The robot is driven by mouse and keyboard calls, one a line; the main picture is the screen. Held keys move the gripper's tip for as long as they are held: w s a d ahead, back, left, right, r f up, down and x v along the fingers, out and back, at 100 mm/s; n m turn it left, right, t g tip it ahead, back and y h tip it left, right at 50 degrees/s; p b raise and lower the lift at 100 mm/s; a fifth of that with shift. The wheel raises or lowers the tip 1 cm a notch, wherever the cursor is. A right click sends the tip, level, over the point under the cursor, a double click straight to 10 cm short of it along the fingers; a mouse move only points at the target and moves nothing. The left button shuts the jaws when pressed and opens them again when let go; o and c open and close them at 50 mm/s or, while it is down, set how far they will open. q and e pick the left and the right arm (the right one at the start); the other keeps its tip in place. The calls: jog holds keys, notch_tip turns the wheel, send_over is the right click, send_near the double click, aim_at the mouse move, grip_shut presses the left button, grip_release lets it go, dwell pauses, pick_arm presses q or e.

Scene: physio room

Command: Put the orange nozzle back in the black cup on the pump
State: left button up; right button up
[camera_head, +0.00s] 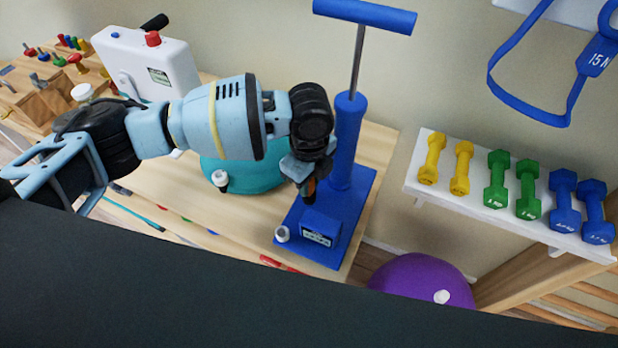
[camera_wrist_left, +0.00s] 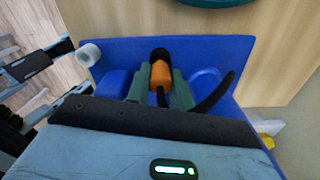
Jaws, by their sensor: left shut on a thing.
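The blue pump (camera_head: 348,140) stands upright on its blue base (camera_head: 350,212), with a T-handle on top. My left gripper (camera_head: 307,190) is over the front of the base. It is shut on the orange nozzle (camera_wrist_left: 160,74), held between the two fingers in the wrist view. A black round piece (camera_wrist_left: 160,53), which looks like the black cup, shows at the far end of the nozzle. I cannot tell whether the nozzle is inside it or just in front. A black hose (camera_wrist_left: 212,95) curves away on the right. My right gripper is not identifiable.
A teal ball (camera_head: 245,172) is close behind the left forearm. A white box with a red knob (camera_head: 145,62) and a wooden peg board (camera_head: 45,95) stand at the left. A dumbbell shelf (camera_head: 425,190) is at the right, above a purple ball (camera_head: 415,280).

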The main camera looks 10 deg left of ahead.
pick_arm(q)
jog(key=shift+f, duration=0.3)
pick_arm(e)
jog(key=shift+r, duration=0.1)
dwell(0.3)
pick_arm(q)
jog(key=o, duration=1)
pick_arm(e)
jog(key=shift+w, duration=0.1)
pick_arm(q)
jog(key=shift+r+p, duration=0.45)
jog(key=shift+r, duration=0.4)
jog(key=shift+r+p, duration=0.85)
jog(key=shift+r, duration=0.95)
jog(key=shift+r+p, duration=0.35)
jog(key=shift+r, duration=0.7)
pick_arm(e)
jog(key=w+r+t, duration=0.1)
jog(key=w+r, duration=0.3)
jog(key=r, duration=0.1)
jog(key=shift+w+r+t, duration=0.2)
jog(key=shift+r+t, duration=0.1)
jog(key=shift+r, duration=0.05)
